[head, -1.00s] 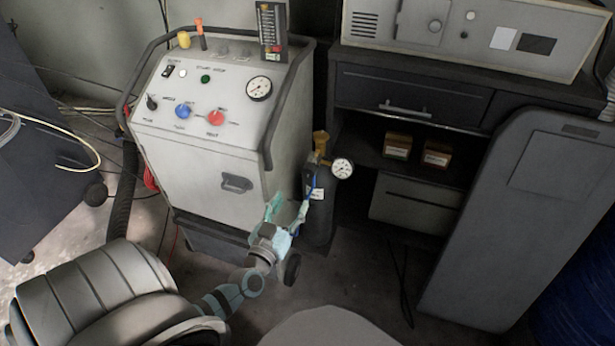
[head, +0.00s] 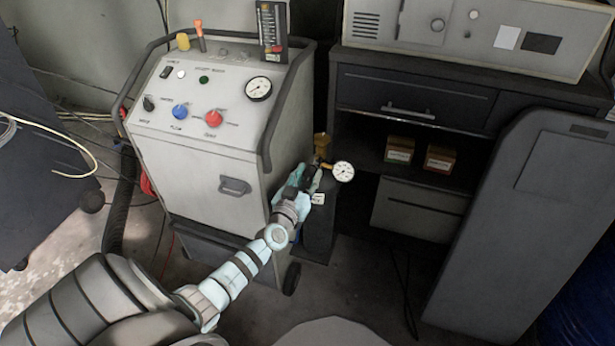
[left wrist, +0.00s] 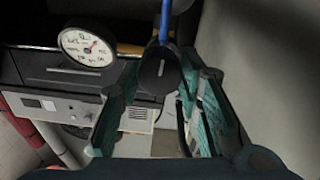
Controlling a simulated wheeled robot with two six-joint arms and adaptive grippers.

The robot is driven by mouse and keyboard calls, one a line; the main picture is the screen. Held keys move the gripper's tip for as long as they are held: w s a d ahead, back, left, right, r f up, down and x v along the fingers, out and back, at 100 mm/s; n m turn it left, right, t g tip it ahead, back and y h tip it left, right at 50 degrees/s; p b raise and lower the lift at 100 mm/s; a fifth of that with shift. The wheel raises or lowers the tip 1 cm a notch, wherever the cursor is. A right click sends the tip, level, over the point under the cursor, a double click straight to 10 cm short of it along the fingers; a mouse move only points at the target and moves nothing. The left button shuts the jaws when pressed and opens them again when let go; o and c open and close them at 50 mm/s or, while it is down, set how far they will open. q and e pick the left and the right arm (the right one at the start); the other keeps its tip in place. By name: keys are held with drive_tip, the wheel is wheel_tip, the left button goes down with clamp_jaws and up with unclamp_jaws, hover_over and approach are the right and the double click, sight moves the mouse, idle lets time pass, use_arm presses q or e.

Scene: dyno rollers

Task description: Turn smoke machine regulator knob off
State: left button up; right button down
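The regulator stands on top of a dark gas cylinder (head: 318,232), beside the white smoke machine (head: 200,178). Its round white gauge (head: 344,172) shows in the head view and, at upper left, in the left wrist view (left wrist: 88,48). My left gripper (head: 306,180) is at the regulator, its fingers spread. In the left wrist view, a dark rounded knob (left wrist: 159,73) lies between the two teal fingers, with visible room on both sides. A blue hose runs up behind it. In the head view my gripper hides the knob. My right gripper is out of view.
A dark workbench (head: 415,87) with a drawer and two small boxes on its shelf stands to the right. A grey panel (head: 535,220) leans in front of it. The machine's side rail (head: 290,100) is close to my left arm.

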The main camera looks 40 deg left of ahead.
use_arm(q)
drive_tip(key=c, duration=0.5)
